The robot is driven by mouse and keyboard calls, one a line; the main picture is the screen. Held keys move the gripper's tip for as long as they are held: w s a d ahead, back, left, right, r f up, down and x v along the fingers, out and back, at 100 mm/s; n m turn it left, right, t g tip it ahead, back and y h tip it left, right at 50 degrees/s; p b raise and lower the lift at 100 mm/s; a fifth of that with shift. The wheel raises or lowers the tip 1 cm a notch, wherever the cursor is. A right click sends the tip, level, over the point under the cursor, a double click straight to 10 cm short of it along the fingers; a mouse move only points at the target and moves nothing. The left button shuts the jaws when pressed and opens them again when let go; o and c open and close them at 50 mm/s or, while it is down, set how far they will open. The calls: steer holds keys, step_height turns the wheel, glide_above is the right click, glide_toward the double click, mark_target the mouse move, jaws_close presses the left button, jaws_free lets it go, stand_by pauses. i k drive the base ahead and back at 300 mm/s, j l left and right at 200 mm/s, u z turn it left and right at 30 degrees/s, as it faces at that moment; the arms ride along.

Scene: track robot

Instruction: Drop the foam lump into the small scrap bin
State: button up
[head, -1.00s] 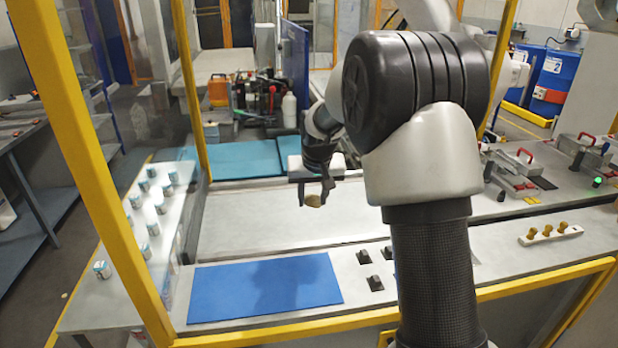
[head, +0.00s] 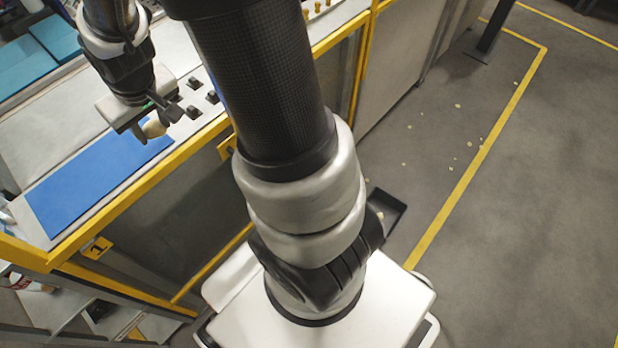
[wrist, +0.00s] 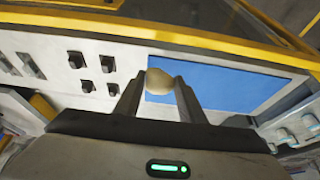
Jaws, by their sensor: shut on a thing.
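The foam lump (head: 153,129) is a small, rounded, pale cream piece. My gripper (head: 149,122) is shut on it and holds it above the workbench, near the blue mat. In the wrist view the lump (wrist: 159,80) sits between the two dark fingertips.
The blue mat (head: 75,185) lies on the bench, with several small black blocks (head: 203,97) nearby. A yellow frame rail (head: 130,195) runs along the bench front. Pale scraps lie on the grey floor (head: 520,220), which is open at right.

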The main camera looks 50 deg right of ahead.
mark_target(391, 214)
steer(key=k, duration=0.85)
steer(key=k+l+u, duration=0.1)
steer(key=k, duration=0.3)
steer(key=k+l+u, duration=0.1)
steer(key=k+l, duration=0.45)
steer(key=l, duration=0.15)
steer(key=k+l+u, duration=0.15)
steer(key=l, duration=0.3)
steer(key=k+l, duration=0.1)
steer(key=l, duration=0.55)
steer(key=k+l+u, duration=0.1)
steer(key=l, duration=0.2)
steer(key=l+u, duration=0.1)
steer(key=l, duration=0.85)
steer(key=i+l, duration=0.15)
steer(key=l, duration=0.15)
steer(key=i+l, duration=0.15)
steer(key=l, duration=0.15)
steer(key=i+l, duration=0.15)
steer(key=l, duration=0.15)
